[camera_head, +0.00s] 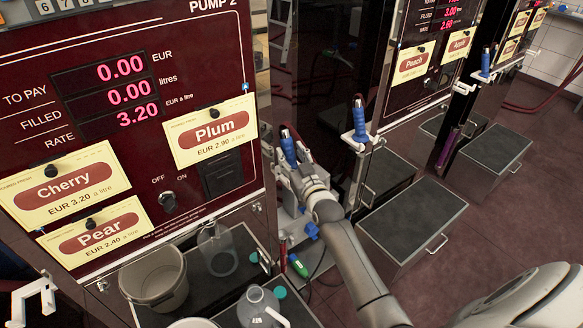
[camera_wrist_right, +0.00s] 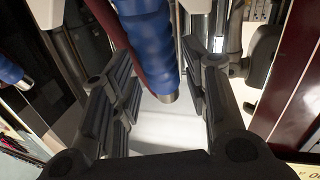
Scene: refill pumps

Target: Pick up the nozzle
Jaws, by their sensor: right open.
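A blue-gripped nozzle (camera_head: 289,150) hangs at the right side of the PUMP 2 cabinet, with a dark red hose. My right gripper (camera_head: 292,170) is right at it, partly hiding its lower part. In the right wrist view the blue nozzle (camera_wrist_right: 150,45) with its metal tip lies between the two spread fingers of my right gripper (camera_wrist_right: 160,85). The fingers are open, with a visible gap to the nozzle on the right; contact on the left cannot be told. My left gripper is not in view.
More blue nozzles hang farther right, one on a white holder (camera_head: 359,122) and one farther back (camera_head: 486,62). A grey bucket (camera_head: 154,278) and a jug (camera_head: 217,250) stand below PUMP 2. A dark-topped box (camera_head: 411,220) stands right of my right arm.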

